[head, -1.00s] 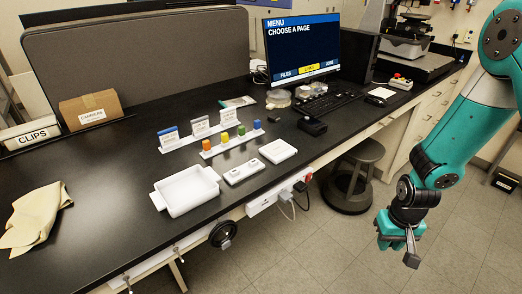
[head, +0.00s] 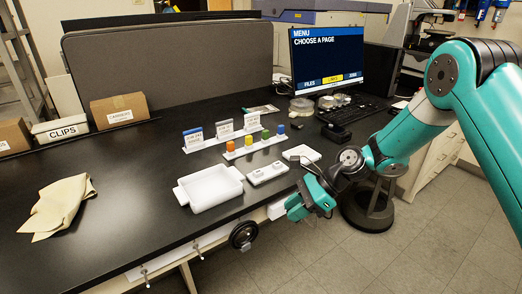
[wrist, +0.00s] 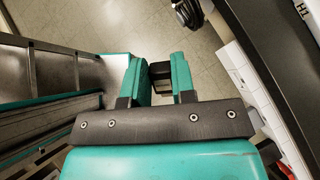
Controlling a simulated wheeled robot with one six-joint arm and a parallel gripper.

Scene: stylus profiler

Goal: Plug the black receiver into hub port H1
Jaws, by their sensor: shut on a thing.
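My gripper (wrist: 160,72) shows in the wrist view with its two teal fingers closed on a small black block, the black receiver (wrist: 159,76). The fingers hide its sides. In the head view my gripper (head: 306,206) is just off the front edge of the bench, near the white units. The receiver cannot be made out there. A label reading H1 (wrist: 303,9) shows on a pale surface at the upper right of the wrist view. A low white two-part unit (head: 267,173) lies near the bench edge; whether it is the hub I cannot tell.
A white tray (head: 211,187) stands left of the unit, and another white block (head: 301,153) right of it. A row of coloured pieces (head: 253,143) stands behind. A round black object (head: 243,235) hangs below the bench edge. A stool (head: 369,207) stands beneath my arm.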

